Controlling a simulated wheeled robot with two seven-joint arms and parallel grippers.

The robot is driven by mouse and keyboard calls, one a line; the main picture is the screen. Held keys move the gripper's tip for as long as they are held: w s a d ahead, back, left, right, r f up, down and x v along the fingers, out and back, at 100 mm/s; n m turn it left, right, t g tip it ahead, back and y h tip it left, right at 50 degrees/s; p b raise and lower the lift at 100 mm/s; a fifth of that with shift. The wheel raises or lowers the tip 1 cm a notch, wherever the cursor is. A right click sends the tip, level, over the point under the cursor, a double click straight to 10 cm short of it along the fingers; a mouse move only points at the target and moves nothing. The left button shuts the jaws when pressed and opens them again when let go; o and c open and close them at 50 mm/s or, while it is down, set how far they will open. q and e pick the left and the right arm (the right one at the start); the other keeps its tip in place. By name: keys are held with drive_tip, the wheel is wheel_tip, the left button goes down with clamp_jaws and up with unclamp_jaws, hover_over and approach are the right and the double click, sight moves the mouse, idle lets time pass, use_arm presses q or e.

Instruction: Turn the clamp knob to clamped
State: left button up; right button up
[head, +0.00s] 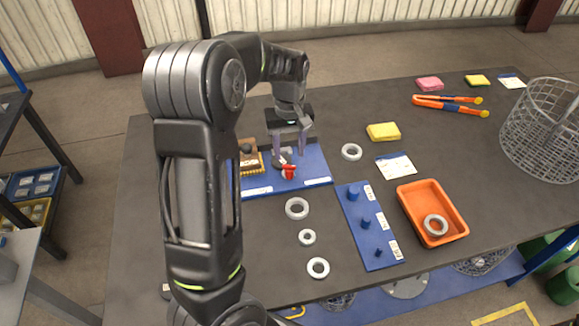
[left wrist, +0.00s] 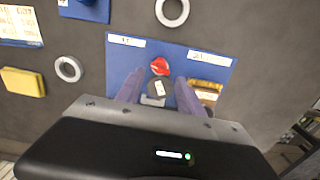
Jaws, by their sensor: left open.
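The clamp knob (head: 288,172) is red and sits on a dark round base on a blue board (head: 315,172). In the left wrist view the red knob (left wrist: 160,66) shows just beyond the fingertips, with a grey part bearing a white label below it. My left gripper (head: 290,150) is open and points down over the board, its fingers on either side of the knob's base. In the left wrist view the fingers (left wrist: 158,88) are apart with the base between them. I cannot tell whether they touch it. My right gripper is not in view.
A brush-like wooden block (head: 248,162) stands left of the knob. Several grey rings (head: 297,208) lie in front. A blue peg board (head: 379,249), an orange tray (head: 406,192), a yellow block (head: 383,131) and a wire basket (head: 541,135) are to the right.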

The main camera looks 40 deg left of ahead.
sight(289, 166)
use_arm(q)
wheel_tip(289, 166, down, 7)
drive_tip(key=shift+f+p, duration=0.2)
drive_tip(key=shift+p, duration=0.45)
drive_tip(key=shift+c, duration=0.5)
